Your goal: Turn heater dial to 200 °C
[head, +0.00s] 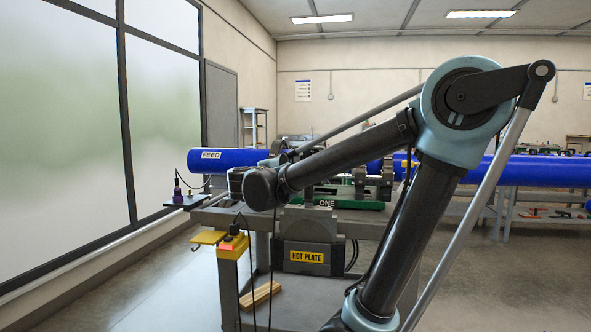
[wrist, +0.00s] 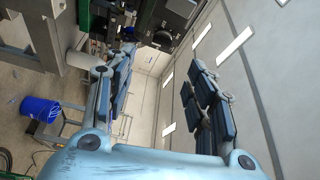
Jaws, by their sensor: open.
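No heater dial can be made out in either view. A grey housing labelled HOT PLATE (head: 307,257) sits low on the front of the cart in the head view. In the head view my arm crosses in front of the cart, and its end is near the cart's left side; the fingers cannot be made out there. In the wrist view my gripper (wrist: 160,62) is open, its two blue-grey padded fingers wide apart with nothing between them. Dark machine parts (wrist: 168,20) show beyond the fingertips at the top.
A long blue pipe marked FEED (head: 228,159) lies across the cart. A yellow box (head: 232,248) with a cable hangs at the cart's left. A wooden block (head: 259,294) is low beside it. A blue bucket (wrist: 40,109) shows in the wrist view. Floor at left is clear.

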